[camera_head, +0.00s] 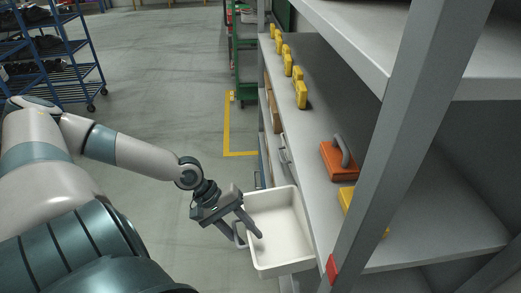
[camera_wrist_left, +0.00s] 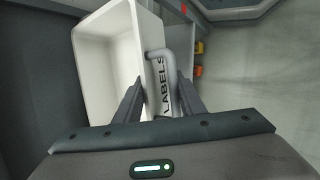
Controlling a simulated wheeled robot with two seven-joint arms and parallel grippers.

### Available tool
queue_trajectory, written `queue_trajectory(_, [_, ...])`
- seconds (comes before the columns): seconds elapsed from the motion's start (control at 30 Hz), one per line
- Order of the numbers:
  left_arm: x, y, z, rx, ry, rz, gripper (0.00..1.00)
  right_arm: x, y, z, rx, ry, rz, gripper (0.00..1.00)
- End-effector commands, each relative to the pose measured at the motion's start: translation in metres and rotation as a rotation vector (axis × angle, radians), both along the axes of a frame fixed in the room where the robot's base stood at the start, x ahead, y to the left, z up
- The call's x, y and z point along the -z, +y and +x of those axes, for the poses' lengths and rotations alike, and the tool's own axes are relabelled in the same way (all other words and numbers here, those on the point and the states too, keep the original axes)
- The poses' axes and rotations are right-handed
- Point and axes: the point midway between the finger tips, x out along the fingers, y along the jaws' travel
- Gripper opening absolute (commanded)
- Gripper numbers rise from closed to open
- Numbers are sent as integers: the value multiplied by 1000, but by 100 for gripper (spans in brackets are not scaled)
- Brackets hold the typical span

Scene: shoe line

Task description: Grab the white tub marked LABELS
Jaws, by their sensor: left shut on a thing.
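The white tub (camera_head: 286,262) is an open, empty box at the side of the grey shelving, beyond the shelf's front edge. In the left wrist view the tub (camera_wrist_left: 91,85) shows its white interior, and the word LABELS is on its near wall. My left gripper (camera_head: 249,222) is at the tub's left side. In the left wrist view my left gripper (camera_wrist_left: 162,95) has its fingers on either side of the tub's grey handle (camera_wrist_left: 157,54), shut on it. My right gripper is not in view.
On the shelf (camera_head: 316,140) stand an orange-red object with a grey handle (camera_head: 338,160) and several yellow objects (camera_head: 300,90). A grey shelf post (camera_head: 395,130) rises close at the right. A blue rack (camera_head: 60,65) stands far left. The floor (camera_head: 160,70) between is open.

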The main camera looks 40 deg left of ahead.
Motion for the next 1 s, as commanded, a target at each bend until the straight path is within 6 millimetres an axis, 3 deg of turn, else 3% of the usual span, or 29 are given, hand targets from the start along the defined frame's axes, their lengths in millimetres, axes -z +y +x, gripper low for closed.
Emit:
queue_trajectory(0.23, [0, 12, -13, -1, 2, 2, 4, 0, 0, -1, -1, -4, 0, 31])
queue_trajectory(1.0, [-1, 13, -14, 2, -3, 1, 4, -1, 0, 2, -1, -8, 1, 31])
